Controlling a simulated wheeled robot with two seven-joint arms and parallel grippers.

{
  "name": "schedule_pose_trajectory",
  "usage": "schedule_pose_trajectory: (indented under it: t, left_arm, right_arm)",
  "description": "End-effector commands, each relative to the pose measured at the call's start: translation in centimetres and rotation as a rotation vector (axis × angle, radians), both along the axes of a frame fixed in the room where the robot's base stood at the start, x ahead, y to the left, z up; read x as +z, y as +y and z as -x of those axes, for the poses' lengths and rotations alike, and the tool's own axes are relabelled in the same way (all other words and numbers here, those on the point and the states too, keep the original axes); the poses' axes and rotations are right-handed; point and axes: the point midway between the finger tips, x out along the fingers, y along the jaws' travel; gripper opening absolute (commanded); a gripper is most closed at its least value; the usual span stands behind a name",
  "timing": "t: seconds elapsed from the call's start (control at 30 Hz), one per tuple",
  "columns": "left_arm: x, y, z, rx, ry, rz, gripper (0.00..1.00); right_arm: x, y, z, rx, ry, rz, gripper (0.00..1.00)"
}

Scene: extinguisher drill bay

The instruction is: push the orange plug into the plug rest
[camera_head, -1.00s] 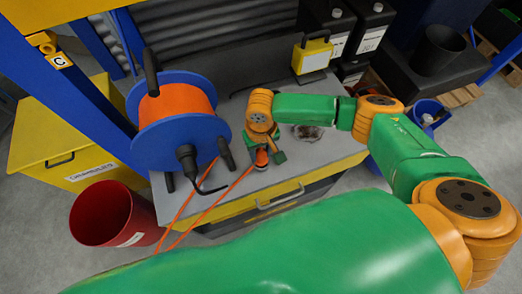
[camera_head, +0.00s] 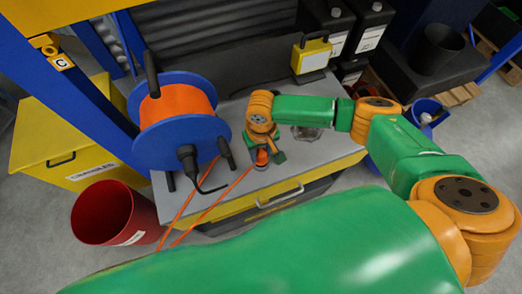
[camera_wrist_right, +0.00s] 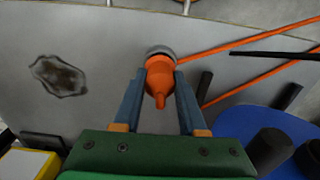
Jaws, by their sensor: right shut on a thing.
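The orange plug (camera_wrist_right: 159,78) is between the two fingers of my right gripper (camera_wrist_right: 159,74), which is shut on it. The far end of the plug meets a round grey plug rest (camera_wrist_right: 161,50) on the bench top; how deep it sits cannot be told. In the head view the plug (camera_head: 262,157) shows as a small orange patch under my right wrist, near the front edge of the bench, with the gripper (camera_head: 264,152) pointing down over it. My left gripper is not in view.
A blue cable reel (camera_head: 180,145) with orange cable stands left of the gripper; its cable runs over the bench front. A yellow box (camera_head: 311,55) stands behind. A dark stain (camera_wrist_right: 58,76) marks the bench (camera_wrist_right: 100,35). A red bin (camera_head: 103,213) stands on the floor.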

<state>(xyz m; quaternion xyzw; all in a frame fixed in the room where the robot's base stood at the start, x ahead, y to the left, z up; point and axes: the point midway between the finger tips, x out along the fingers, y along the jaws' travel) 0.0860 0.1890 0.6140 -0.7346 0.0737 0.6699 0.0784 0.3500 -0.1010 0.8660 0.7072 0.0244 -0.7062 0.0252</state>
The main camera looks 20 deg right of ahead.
Motion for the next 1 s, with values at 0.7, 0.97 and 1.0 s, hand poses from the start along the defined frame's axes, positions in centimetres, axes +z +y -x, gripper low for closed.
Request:
schedule_pose_trajectory:
  t: [0.7, 0.97, 1.0]
  left_arm:
    - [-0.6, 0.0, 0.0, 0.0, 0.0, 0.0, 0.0]
    - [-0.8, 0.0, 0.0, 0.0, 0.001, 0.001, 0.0]
    - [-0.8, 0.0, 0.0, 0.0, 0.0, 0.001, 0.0]
  right_arm:
    - [-1.3, 0.0, 0.0, 0.0, 0.0, -0.001, 0.0]
    - [-1.8, 0.0, 0.0, 0.001, 0.0, 0.0, 0.0]
    - [-1.8, 0.0, 0.0, 0.001, 0.0, 0.0, 0.0]
